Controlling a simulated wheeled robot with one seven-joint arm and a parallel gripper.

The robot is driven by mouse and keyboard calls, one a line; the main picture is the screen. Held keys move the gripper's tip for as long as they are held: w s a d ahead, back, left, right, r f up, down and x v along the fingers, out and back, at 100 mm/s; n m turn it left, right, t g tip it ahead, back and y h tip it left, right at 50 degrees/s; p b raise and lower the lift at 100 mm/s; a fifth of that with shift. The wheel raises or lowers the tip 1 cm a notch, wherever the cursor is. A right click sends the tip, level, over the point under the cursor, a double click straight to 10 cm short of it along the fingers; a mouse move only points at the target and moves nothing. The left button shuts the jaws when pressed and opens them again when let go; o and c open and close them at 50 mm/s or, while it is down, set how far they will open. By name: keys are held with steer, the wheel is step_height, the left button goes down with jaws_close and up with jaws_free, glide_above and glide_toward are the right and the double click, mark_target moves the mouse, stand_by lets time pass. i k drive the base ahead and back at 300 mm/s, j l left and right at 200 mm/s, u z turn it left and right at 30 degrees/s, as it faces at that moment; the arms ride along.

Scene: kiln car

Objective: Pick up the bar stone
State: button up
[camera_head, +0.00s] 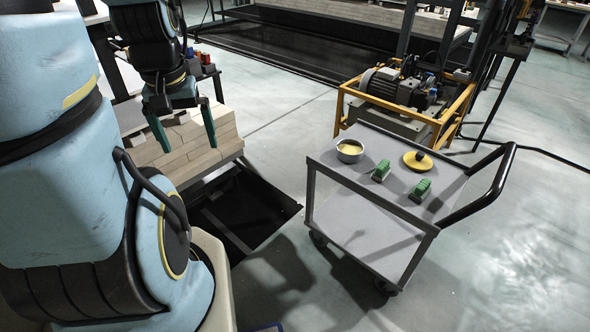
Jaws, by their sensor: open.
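My gripper (185,143) is at the upper left, pointing down with its two teal fingers apart, over a stack of pale bricks (208,158). A small grey, bar-like shape (176,118) shows between the fingers at the top of the stack. It is small and partly hidden by my gripper, so I cannot tell for sure that it is the bar stone. Nothing is visibly clamped. I cannot tell whether the fingertips touch the bricks.
A grey cart (345,215) at the right carries a bowl (350,151), a yellow disc with a dark knob (418,161) and two green blocks (381,171). A yellow-framed machine (400,88) stands behind it.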

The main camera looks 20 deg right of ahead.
mark_target(422, 191)
steer(key=z, duration=1.05)
steer(key=i+z, duration=0.15)
steer(key=i, duration=0.3)
steer(key=i+j+z, duration=0.2)
steer(key=i, duration=0.2)
steer(key=i+j+z, duration=0.15)
steer(key=i, duration=0.3)
